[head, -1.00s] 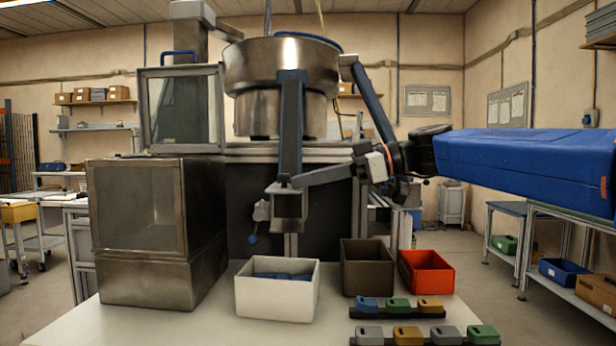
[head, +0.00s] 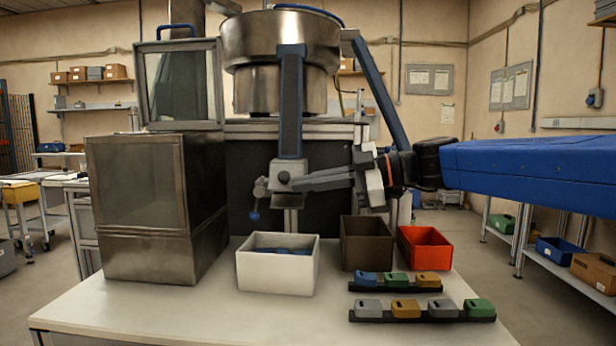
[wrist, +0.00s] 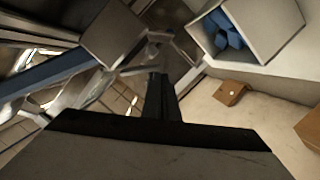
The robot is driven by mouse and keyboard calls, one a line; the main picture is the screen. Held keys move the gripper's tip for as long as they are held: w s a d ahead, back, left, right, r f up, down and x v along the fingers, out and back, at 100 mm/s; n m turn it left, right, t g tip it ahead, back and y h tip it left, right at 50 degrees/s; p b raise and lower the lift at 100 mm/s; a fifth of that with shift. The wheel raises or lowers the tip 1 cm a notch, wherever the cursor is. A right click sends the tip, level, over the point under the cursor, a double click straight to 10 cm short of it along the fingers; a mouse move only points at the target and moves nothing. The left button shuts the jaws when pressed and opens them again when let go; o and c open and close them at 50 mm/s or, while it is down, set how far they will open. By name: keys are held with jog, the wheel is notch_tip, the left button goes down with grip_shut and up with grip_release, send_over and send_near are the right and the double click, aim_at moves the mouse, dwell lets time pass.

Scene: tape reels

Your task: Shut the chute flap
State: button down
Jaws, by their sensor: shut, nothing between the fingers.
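The blue-sided chute (head: 291,110) comes down from the steel bowl and ends in a grey piece (head: 291,171) above the white bin. My gripper (head: 306,183) is shut and empty, its fingers reaching left across the chute's lower end. Whether they touch it, I cannot tell. In the wrist view the shut fingers (wrist: 160,90) point toward a grey square plate (wrist: 114,36) at the chute's end, perhaps the flap. A lever with a blue knob (head: 254,216) hangs left of the mouth.
On the table stand a white bin (head: 278,274) with blue parts, a brown bin (head: 366,252) and a red bin (head: 425,256). Racks of coloured blocks (head: 398,287) lie in front. A steel cabinet (head: 150,210) stands left. The front left tabletop is clear.

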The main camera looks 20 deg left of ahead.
jog(key=shift+w+a+f, duration=0.2)
jog(key=shift+w+f, duration=0.6)
jog(key=shift+w+a+f, duration=0.15)
jog(key=shift+w+f, duration=0.6)
